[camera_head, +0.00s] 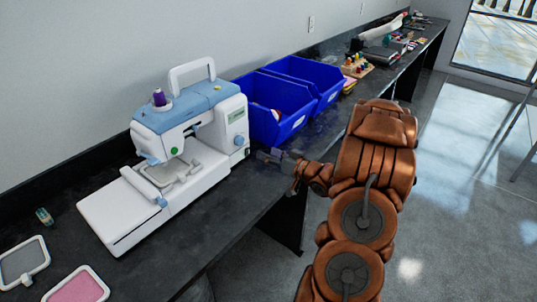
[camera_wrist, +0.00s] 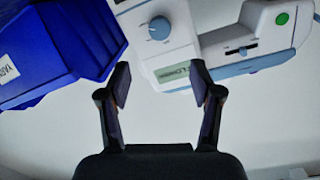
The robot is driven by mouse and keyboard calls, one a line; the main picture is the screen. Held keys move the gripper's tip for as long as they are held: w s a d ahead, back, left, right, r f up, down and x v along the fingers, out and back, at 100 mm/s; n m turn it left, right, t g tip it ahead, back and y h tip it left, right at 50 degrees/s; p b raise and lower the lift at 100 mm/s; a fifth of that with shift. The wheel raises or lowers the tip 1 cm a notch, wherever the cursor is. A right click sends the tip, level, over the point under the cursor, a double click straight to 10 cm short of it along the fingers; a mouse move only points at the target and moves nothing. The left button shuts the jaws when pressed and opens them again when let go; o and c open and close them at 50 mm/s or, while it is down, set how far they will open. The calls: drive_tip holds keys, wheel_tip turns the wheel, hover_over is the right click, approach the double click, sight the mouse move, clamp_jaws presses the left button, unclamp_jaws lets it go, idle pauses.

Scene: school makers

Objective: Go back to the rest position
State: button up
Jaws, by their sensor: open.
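My gripper (camera_head: 273,157) is at the end of my copper-coloured arm, over the front edge of the dark counter (camera_head: 235,205), just right of the sewing machine and in front of the blue bins. In the wrist view my gripper (camera_wrist: 160,85) has its two fingers spread apart with nothing between them. Beyond the fingers are the white and blue sewing machine (camera_wrist: 230,35), with its dial and small display, and a blue bin (camera_wrist: 60,60) at the left.
The sewing machine (camera_head: 215,135) stands on the counter with a purple spool on top. Two blue bins (camera_head: 272,127) stand beside it. Two framed hoops (camera_head: 78,287) lie at the front left. Several small items lie farther along the counter. The grey floor (camera_head: 450,200) at right is open.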

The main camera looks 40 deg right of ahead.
drive_tip(key=shift+w, duration=0.1)
idle(0.3)
drive_tip(key=s+a+r+g+h, duration=0.1)
drive_tip(key=s+a+r+g, duration=0.1)
drive_tip(key=s+a+g, duration=0.4)
drive_tip(key=s+a+r+n+g+h, duration=0.1)
drive_tip(key=s+a+r+g, duration=0.2)
drive_tip(key=s+a, duration=1.1)
drive_tip(key=s+a+r+g+h, duration=0.1)
drive_tip(key=s+a+r+g, duration=0.1)
drive_tip(key=s+a+g, duration=0.7)
drive_tip(key=s+a, duration=0.1)
drive_tip(key=s, duration=0.6)
drive_tip(key=shift+a+r+n+g, duration=0.3)
drive_tip(key=shift+r+n, duration=0.05)
drive_tip(key=shift+n, duration=0.05)
